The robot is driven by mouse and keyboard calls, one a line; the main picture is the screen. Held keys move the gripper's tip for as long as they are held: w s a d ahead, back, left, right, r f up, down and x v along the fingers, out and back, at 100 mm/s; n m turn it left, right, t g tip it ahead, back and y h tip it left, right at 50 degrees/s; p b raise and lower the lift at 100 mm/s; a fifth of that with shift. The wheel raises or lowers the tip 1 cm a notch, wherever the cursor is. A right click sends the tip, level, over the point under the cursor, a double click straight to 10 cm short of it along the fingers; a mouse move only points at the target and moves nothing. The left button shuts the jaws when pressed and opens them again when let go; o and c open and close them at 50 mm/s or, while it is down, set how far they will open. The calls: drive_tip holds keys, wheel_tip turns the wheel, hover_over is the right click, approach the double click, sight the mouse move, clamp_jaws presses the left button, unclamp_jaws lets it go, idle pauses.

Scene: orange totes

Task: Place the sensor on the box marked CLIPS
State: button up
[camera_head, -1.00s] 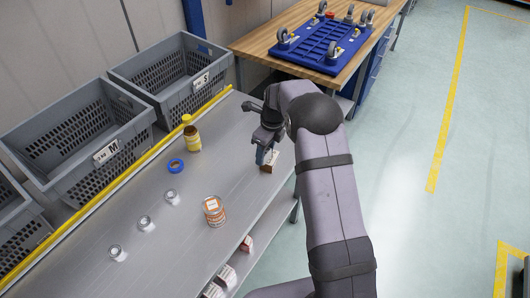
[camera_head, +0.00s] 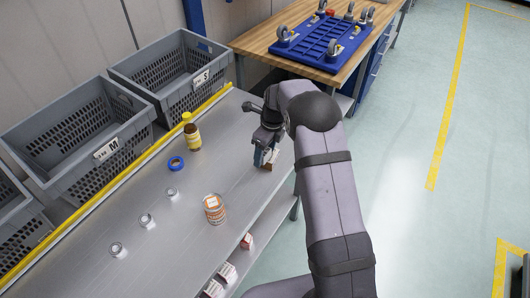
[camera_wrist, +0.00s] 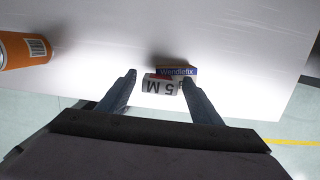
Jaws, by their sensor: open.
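A small box (camera_wrist: 162,84) stands near the bench end. My gripper (camera_wrist: 159,80) is open, with one finger on each side of this box. In the head view my gripper (camera_head: 265,158) points down at the same box (camera_head: 269,166) and partly hides it. Whether the fingers touch it I cannot tell. I cannot make out a sensor, and no lettering reads CLIPS in these views.
An orange-labelled can (camera_head: 214,208), a blue ring (camera_head: 176,163), a yellow-capped bottle (camera_head: 192,135) and three small glass jars (camera_head: 147,221) stand on the bench. Small boxes (camera_head: 228,274) lie on the shelf below. Grey crates (camera_head: 80,135) line the back behind a yellow edge.

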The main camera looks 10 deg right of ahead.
wheel_tip(320, 180, up, 12)
drive_tip(key=s+d+b, duration=0.1)
drive_tip(key=b, duration=0.2)
drive_tip(key=shift+s, duration=0.15)
drive_tip(key=shift+d, duration=0.1)
drive_tip(key=s+f+n, duration=0.3)
drive_tip(key=s+n, duration=1)
drive_tip(key=s, duration=0.2)
drive_tip(key=s+f+n+g+h, duration=0.1)
drive_tip(key=s+f+n, duration=0.2)
drive_tip(key=s+n, duration=1.1)
drive_tip(key=shift+s+a, duration=0.25)
drive_tip(key=shift+s, duration=0.7)
drive_tip(key=c, duration=0.5)
